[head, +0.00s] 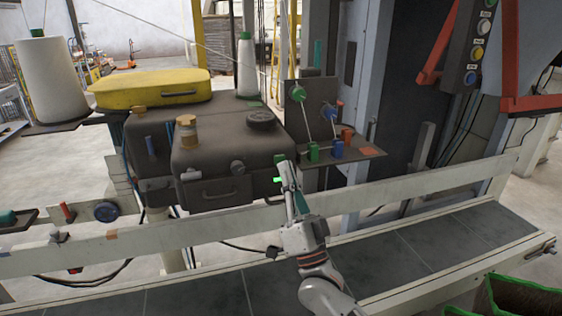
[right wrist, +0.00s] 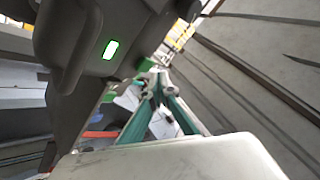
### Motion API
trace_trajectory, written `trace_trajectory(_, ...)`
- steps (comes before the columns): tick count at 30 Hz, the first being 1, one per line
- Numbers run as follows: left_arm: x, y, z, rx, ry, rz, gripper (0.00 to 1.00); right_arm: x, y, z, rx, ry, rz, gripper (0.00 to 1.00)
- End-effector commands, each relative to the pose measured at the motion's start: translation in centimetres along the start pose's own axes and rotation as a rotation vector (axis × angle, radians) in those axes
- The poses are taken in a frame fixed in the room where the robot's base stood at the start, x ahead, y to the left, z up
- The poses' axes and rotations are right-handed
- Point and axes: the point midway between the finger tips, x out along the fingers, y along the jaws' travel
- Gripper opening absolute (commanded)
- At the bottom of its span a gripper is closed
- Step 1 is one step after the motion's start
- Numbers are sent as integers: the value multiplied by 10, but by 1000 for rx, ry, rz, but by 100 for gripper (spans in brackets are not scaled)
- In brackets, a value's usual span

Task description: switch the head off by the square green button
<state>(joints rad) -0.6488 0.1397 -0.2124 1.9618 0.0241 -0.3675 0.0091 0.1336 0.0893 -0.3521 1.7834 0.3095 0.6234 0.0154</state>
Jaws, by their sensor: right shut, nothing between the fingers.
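The sewing head (head: 225,165) is a dark grey housing on the left of centre, under a yellow cover. Its lit green button (right wrist: 111,49) shows large in the right wrist view, on a dark face at the upper left. In the head view the button (head: 277,180) is a small green patch just left of my right gripper (head: 288,177). This gripper is shut and empty, its fingers pointing up and away beside the housing's right end. In the right wrist view its fingertips (right wrist: 154,76) are right of and below the button. Contact cannot be told. My left gripper is out of view.
A pale rail (head: 150,232) crosses in front of the head, with the dark conveyor (head: 420,250) nearer. A bracket (head: 345,155) with thread guides stands close to the right of my gripper. A button panel (head: 478,50) hangs at the upper right.

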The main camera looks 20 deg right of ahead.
Motion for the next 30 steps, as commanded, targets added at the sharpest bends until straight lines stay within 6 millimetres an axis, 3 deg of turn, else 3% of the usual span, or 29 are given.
trace_trajectory(30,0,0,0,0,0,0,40,6,5,5,0,0,0,0)
